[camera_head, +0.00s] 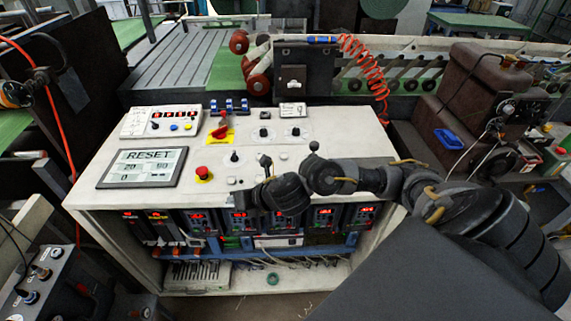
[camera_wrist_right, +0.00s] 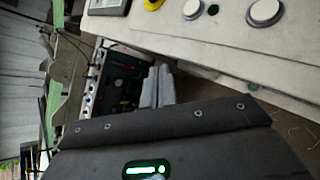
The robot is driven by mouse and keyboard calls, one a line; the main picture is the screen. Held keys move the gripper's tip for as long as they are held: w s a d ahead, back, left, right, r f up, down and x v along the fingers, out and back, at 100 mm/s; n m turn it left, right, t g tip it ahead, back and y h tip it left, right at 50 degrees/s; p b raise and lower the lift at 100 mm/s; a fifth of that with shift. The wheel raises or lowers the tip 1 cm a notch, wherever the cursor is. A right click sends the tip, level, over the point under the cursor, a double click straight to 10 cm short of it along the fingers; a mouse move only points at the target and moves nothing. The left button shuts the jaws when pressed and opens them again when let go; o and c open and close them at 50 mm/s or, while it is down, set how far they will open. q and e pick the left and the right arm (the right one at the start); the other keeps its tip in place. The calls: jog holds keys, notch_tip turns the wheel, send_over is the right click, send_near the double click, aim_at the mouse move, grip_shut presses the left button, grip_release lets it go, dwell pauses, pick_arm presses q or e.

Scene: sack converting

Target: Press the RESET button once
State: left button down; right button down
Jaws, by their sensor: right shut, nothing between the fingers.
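A framed panel (camera_head: 142,167) with the word RESET and some digits lies on the left of the white console top (camera_head: 120,207). A red mushroom button (camera_head: 203,172) on a yellow base is right of it. Small pale buttons lie on the console; one (camera_head: 232,181) is near my right gripper. I cannot read a RESET label on any button. My right gripper (camera_head: 239,200) is shut and empty at the console's front edge. In the right wrist view its closed fingers (camera_wrist_right: 157,88) appear beside the console edge, apart from two white round buttons (camera_wrist_right: 192,9) (camera_wrist_right: 263,12).
Lit red displays (camera_head: 197,217) line the shelf below the top. An orange coiled hose (camera_head: 370,70) hangs behind.

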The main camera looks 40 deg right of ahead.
jog(key=d+r+n+h, duration=0.1)
jog(key=d+r+n, duration=0.3)
jog(key=d+n, duration=0.2)
jog(key=d+r+n+h, duration=0.2)
jog(key=d+r+n, duration=0.2)
jog(key=d, duration=0.7)
jog(key=s+n, duration=0.1)
jog(key=n, duration=0.1)
jog(key=shift+d+r+n+g+h+p, duration=0.25)
jog(key=shift+r+n+g+h+p, duration=0.05)
jog(key=shift+r+g+p, duration=0.1)
notch_tip(320, 180, down, 8)
jog(key=b, duration=0.7)
jog(key=shift+f, duration=0.15)
jog(key=shift+f+b, duration=0.25)
jog(key=shift+b, duration=0.15)
jog(key=shift+w+f+b, duration=0.1)
jog(key=shift+f+b, duration=0.3)
jog(key=shift+b, duration=0.1)
